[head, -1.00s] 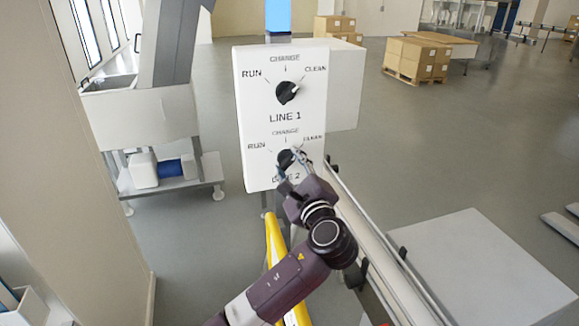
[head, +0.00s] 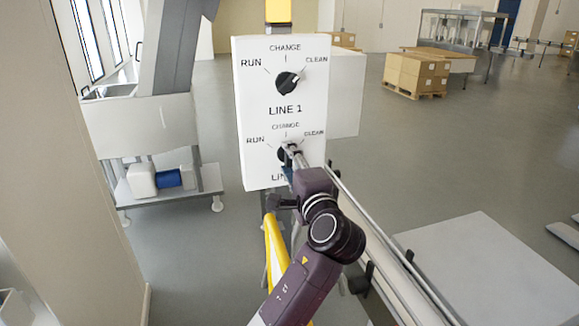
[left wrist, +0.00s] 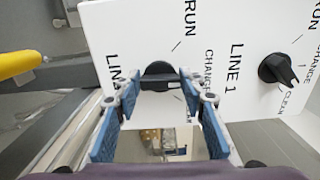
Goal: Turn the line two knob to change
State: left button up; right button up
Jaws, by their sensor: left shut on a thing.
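The line 2 knob (head: 282,155) is a black dial on the lower half of the white control panel (head: 252,110). My left gripper (head: 290,149) is shut on it and partly hides it and the LINE 2 label. In the left wrist view, the fingertips of the left gripper (left wrist: 160,90) are on either side of the line 2 knob (left wrist: 158,71). The knob's bar there lies roughly toward its CHANGE label, though the fingers cover part of it. The line 1 knob (head: 287,84) above points toward CLEAN. My right gripper is not in view.
A yellow-orange light (head: 279,11) stands above the panel. A yellow rail (head: 275,250) is below it. A conveyor with metal rails (head: 385,245) runs at the right of my arm. A grey machine (head: 150,125) stands at the left. Open floor lies at the right.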

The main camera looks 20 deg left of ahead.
pick_arm(q)
jog(key=shift+f, duration=0.2)
dwell(0.4)
jog(key=o, duration=1.2)
jog(key=shift+s+r, duration=0.1)
jog(key=shift+c, duration=0.2)
jog(key=shift+r, duration=0.15)
